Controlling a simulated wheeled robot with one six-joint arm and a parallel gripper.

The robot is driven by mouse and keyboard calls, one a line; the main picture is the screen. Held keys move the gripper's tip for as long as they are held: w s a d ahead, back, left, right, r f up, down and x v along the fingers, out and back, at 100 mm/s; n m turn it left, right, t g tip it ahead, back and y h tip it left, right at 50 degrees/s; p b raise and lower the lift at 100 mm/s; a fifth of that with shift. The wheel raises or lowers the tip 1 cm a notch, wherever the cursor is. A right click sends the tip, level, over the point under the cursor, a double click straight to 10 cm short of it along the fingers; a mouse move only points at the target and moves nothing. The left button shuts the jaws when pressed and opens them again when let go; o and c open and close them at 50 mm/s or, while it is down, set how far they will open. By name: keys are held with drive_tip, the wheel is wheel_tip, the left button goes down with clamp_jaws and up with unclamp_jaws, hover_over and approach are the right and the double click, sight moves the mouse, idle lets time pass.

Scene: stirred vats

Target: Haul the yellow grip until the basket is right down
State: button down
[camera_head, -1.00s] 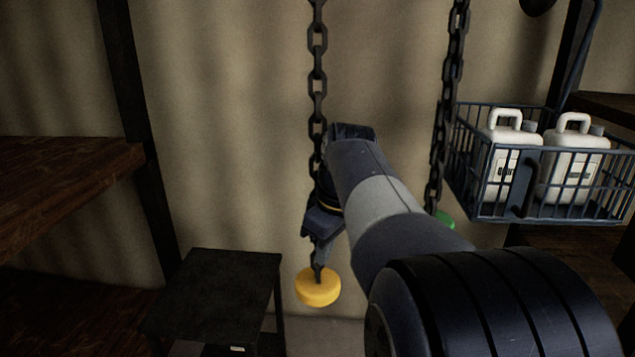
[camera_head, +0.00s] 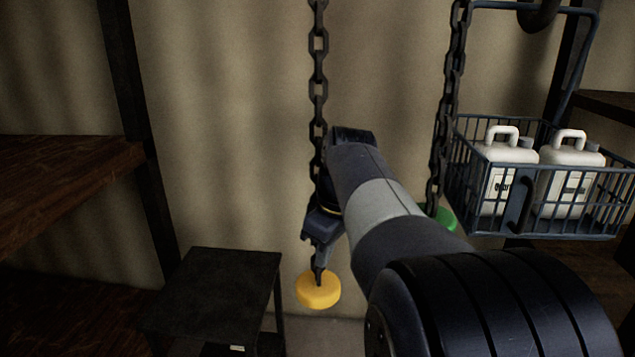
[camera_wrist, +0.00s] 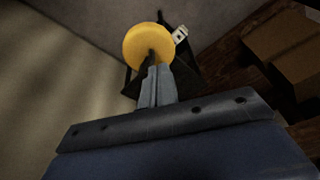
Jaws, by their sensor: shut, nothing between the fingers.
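The yellow grip (camera_head: 318,291) is a thick round disc hanging at the bottom of the left chain (camera_head: 317,85). In the wrist view it (camera_wrist: 147,45) lies just beyond my fingertips. My gripper (camera_head: 320,258) is shut and empty. It points down beside the lower chain, just above the disc; whether it touches either is unclear. The fingers (camera_wrist: 157,82) lie close together in the wrist view. The blue wire basket (camera_head: 560,235) hangs at the right with two white jugs (camera_head: 508,175) in it. Whatever lies under the basket is partly hidden by my arm.
A second chain (camera_head: 451,80) hangs to the right, beside the basket, with a green grip (camera_head: 446,218) partly behind my arm. A small black table (camera_head: 215,285) stands lower left of the yellow grip. A wooden shelf (camera_head: 65,170) juts in at the left.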

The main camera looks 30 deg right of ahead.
drive_tip(key=shift+d+b+x, duration=0.15)
drive_tip(key=shift+b+x, duration=0.25)
drive_tip(key=shift+x, duration=0.3)
drive_tip(key=shift+d+b+x, duration=0.1)
drive_tip(key=shift+b+x, duration=0.3)
drive_tip(key=shift+x, duration=0.3)
drive_tip(key=p+v, duration=0.4)
drive_tip(key=shift+w+a+r, duration=0.1)
drive_tip(key=shift+w+a, duration=0.05)
drive_tip(key=shift+w, duration=0.05)
drive_tip(key=shift+s+b+x, duration=0.2)
drive_tip(key=shift+b+x, duration=0.45)
drive_tip(key=shift+x, duration=0.35)
drive_tip(key=shift+s+b+x, duration=0.2)
drive_tip(key=shift+b+x, duration=0.45)
drive_tip(key=shift+x, duration=0.35)
wheel_tip(320, 180, up, 4)
drive_tip(key=p, duration=0.4)
drive_tip(key=shift+w, duration=0.1)
